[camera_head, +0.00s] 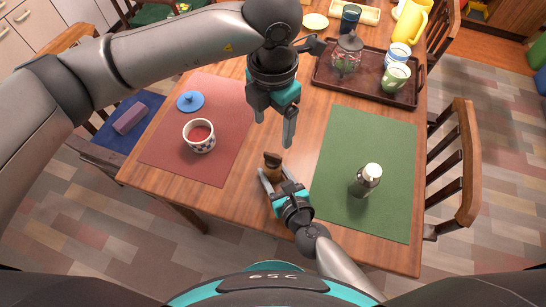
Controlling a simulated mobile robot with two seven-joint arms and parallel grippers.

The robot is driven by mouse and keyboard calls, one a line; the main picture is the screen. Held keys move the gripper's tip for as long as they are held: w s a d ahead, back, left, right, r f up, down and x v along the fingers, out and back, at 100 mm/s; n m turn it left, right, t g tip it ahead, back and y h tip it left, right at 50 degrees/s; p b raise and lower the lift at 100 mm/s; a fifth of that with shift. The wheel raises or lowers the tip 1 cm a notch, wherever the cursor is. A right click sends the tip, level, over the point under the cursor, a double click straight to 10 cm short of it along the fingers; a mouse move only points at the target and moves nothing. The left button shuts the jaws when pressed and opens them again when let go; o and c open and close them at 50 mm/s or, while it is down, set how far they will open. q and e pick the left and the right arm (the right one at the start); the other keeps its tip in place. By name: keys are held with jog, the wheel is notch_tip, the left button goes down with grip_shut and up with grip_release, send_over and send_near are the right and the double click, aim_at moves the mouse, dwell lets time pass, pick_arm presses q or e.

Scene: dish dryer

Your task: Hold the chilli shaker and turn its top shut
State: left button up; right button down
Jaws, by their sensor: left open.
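The chilli shaker (273,168) is a small brown bottle with a dark brown top, near the front middle of the table between the two mats. My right gripper (274,179) comes in from the front with its fingers on either side of the shaker's body, shut on it. The fingers partly hide the lower body. My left gripper (273,128) is open and empty, pointing down above and behind the shaker, apart from its top. I cannot tell how far the top is turned.
A red mat (235,110) holds a checked cup (199,136) and a blue lid (190,102). A green mat (380,140) holds a dark bottle with a white cap (366,180).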

aim_at(273, 155)
pick_arm(q)
jog(key=n, duration=0.1)
jog(key=r+n, duration=0.1)
jog(key=n, duration=0.2)
jog(key=shift+r+n, duration=0.3)
notch_tip(273, 155, down, 12)
jog(key=shift+r, duration=0.1)
grip_shut()
dwell(0.8)
